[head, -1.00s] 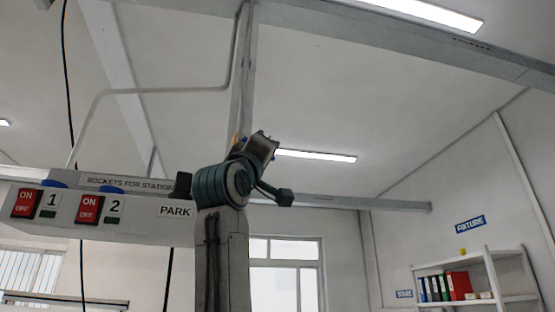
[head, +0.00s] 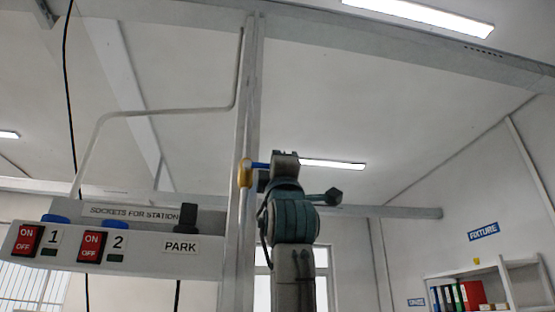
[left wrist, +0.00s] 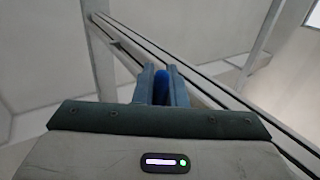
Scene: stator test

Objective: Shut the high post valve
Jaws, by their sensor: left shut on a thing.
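The valve on the tall post (head: 248,110) shows as a yellow part (head: 244,173) on the post in the head view. A short blue handle (head: 260,165) runs sideways from it to my left gripper (head: 272,165), which is just right of the post. In the left wrist view, the blue handle (left wrist: 161,88) is between the two fingers of my left gripper (left wrist: 160,84), which is shut on it. The gripper hides part of the handle, and the yellow part is not clear in this view. My right gripper is in neither view.
A socket panel (head: 130,262) with red switches and a PARK label stands left of the post. A grey pipe (head: 165,112) bends above it. A shelf with binders (head: 458,296) is at the lower right. Space right of my arm looks clear.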

